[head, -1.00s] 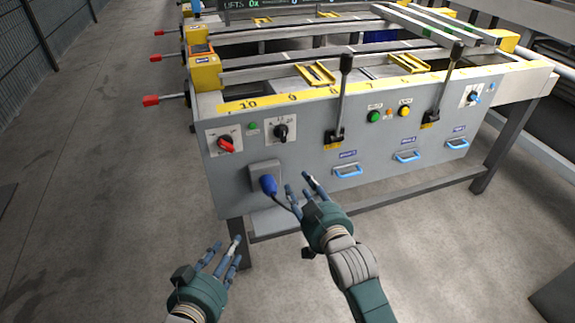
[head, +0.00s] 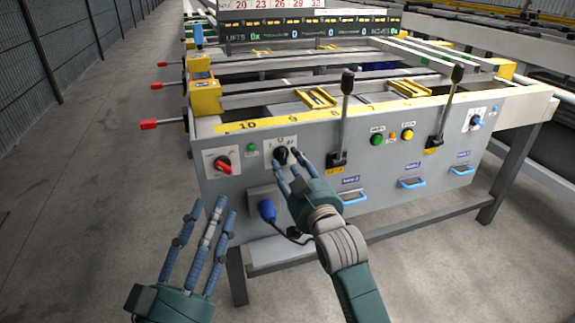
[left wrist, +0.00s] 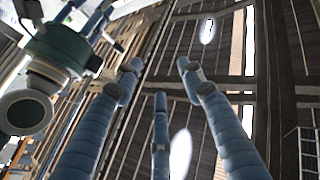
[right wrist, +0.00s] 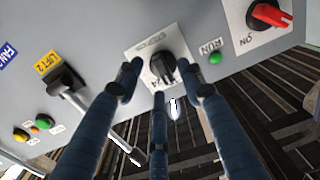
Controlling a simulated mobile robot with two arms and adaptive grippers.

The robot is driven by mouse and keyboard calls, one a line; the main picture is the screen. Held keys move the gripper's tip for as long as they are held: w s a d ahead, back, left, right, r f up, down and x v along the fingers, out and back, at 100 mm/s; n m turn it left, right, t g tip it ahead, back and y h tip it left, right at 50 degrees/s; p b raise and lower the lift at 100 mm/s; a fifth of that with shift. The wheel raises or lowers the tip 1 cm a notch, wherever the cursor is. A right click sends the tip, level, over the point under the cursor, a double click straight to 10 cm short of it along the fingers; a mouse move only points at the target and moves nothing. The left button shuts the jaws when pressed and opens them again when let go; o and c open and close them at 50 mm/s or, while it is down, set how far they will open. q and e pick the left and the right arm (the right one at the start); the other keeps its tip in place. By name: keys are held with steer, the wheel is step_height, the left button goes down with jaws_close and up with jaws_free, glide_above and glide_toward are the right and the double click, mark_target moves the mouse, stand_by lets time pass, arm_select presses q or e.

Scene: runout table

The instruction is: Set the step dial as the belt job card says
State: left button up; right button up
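The step dial, a black knob (head: 281,155) on a white plate, is on the grey front panel's left part. It also shows in the right wrist view (right wrist: 163,69), where the plate's print is upside down and hard to read. My right gripper (head: 288,163) is at the dial, its fingers open around the knob; contact cannot be told. It also shows in the right wrist view (right wrist: 161,80). The fingers partly cover the dial in the head view. My left gripper (head: 207,215) is open and empty, fingers up, left of the panel. No job card is readable.
A red switch (head: 223,164) and a green run lamp (head: 251,147) are left of the dial. A blue plug (head: 267,210) with a cable sits below. A lever (head: 342,120) stands to the right. A display board (head: 310,22) shows numbers at the back.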

arm_select(q)
steer(key=shift+s+r+t+h, duration=0.1)
steer(key=shift+s+r+t, duration=0.25)
steer(key=shift+r, duration=0.2)
steer(key=shift+s+r+t+h, duration=0.1)
steer(key=shift+s+r+t, duration=0.15)
steer(key=shift+r, duration=0.35)
steer(key=shift+s+r+t+h, duration=0.1)
steer(key=shift+s+r+t, duration=0.15)
steer(key=shift+r+t, duration=0.25)
arm_select(e)
steer(key=shift+x, duration=1.1)
jaws_close()
arm_select(q)
steer(key=shift+w, duration=0.1)
